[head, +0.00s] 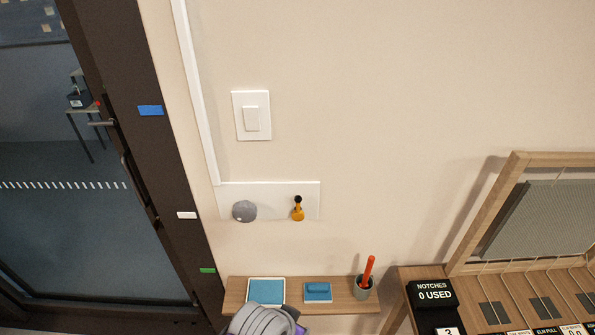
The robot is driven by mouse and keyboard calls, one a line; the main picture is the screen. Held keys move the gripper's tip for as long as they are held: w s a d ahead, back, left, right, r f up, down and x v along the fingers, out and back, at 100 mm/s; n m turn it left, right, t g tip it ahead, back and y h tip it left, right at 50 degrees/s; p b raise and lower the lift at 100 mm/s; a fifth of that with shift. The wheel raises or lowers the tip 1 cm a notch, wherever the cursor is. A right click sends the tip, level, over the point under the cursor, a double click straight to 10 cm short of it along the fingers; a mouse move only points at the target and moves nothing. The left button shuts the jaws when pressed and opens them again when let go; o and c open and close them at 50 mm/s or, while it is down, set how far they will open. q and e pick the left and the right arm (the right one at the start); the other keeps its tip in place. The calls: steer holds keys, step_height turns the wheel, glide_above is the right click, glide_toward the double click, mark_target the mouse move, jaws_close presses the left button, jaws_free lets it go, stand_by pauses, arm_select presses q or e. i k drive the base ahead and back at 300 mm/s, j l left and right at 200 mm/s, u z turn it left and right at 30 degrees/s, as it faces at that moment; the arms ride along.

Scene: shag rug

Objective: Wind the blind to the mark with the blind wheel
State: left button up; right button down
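A round grey knob (244,211) sits on a white wall plate (272,188), with a small pale dot low on its face. It may be the blind wheel, but I cannot tell for sure. An orange lever with a black tip (298,208) is on the same plate, to the right of the knob. A grey woven panel (545,220) hangs in a wooden frame at the right; I cannot tell whether it is the blind. Blue (150,110), white (186,215) and green (207,270) tags are on the dark door frame. Neither gripper's fingers are visible.
A narrow wooden shelf (340,302) below the plate holds a blue-topped tray (266,291), a blue block (317,290) and a grey cup (363,288) with an orange stick. A "NOTCHES 0 USED" box (432,293) stands at lower right. A grey ribbed part, perhaps mine, overlaps the shelf.

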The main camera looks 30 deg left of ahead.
mark_target(244, 211)
steer(key=u, duration=1.6)
